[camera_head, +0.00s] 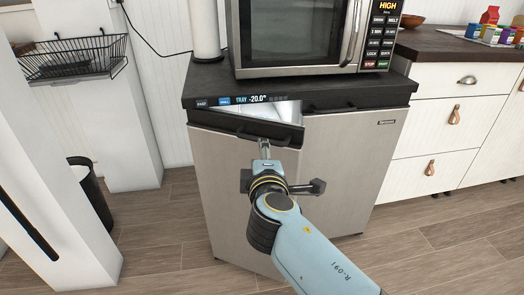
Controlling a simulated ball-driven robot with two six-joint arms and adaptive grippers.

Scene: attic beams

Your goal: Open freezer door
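The freezer (345,165) is a grey cabinet with two doors, a black top and a display strip reading "TRAY -20.0°". Its left door (222,170) is ajar: its right edge stands out from the cabinet, and a wedge of pale interior (272,112) shows above it. The right door looks shut. My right gripper (264,148) is at the black handle (280,141) along the left door's top edge. The fingertips are small and partly hidden by the gripper body, so their closure is unclear. My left gripper is not in view.
A microwave (290,35) and a paper towel roll (205,30) stand on top. White drawers (450,125) adjoin on the right. At left are a wire basket (75,58), a dark bin (92,190) and a white panel (45,170). Wooden floor is clear left of the freezer.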

